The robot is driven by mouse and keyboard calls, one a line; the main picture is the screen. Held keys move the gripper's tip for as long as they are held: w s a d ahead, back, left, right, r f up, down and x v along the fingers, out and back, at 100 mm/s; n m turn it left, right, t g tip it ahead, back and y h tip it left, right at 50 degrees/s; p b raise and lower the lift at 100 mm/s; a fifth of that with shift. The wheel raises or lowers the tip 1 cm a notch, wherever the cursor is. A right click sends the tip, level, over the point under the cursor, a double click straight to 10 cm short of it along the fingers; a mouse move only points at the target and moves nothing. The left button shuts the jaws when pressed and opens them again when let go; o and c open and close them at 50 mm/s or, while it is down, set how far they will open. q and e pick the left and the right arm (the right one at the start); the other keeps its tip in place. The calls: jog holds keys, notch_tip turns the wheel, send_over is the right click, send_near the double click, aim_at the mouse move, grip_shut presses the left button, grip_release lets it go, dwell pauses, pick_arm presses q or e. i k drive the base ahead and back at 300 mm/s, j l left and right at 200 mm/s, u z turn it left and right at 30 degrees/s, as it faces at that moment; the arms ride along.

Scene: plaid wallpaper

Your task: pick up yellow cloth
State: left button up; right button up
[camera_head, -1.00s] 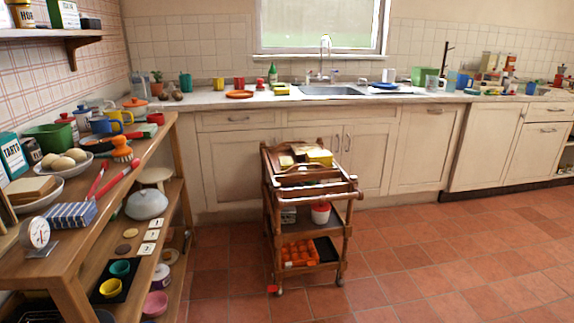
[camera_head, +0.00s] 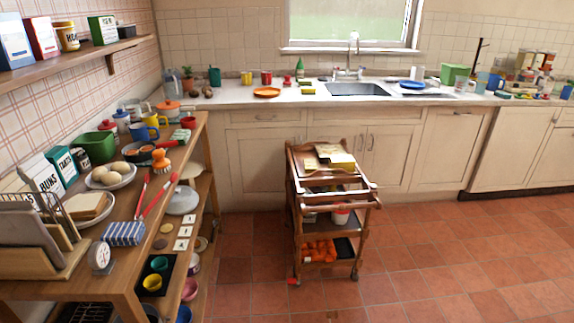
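A small yellow item (camera_head: 342,161) lies on the top tier of the wooden trolley (camera_head: 297,180), among pale flat items. Another small yellow item (camera_head: 307,89) lies on the back counter, left of the sink. Both are too small to tell whether they are cloth. Neither of my grippers is in view.
A wooden shelf unit (camera_head: 140,215) on the left holds crockery, a blue striped bundle (camera_head: 124,233) and red-handled utensils. A wall shelf (camera_head: 85,57) hangs above it. The back counter (camera_head: 225,96) carries several small items. The tiled floor (camera_head: 440,260) right of the trolley is clear.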

aim_at(310, 165)
jog(key=i+l+u, duration=0.8)
jog(key=k+j, duration=0.05)
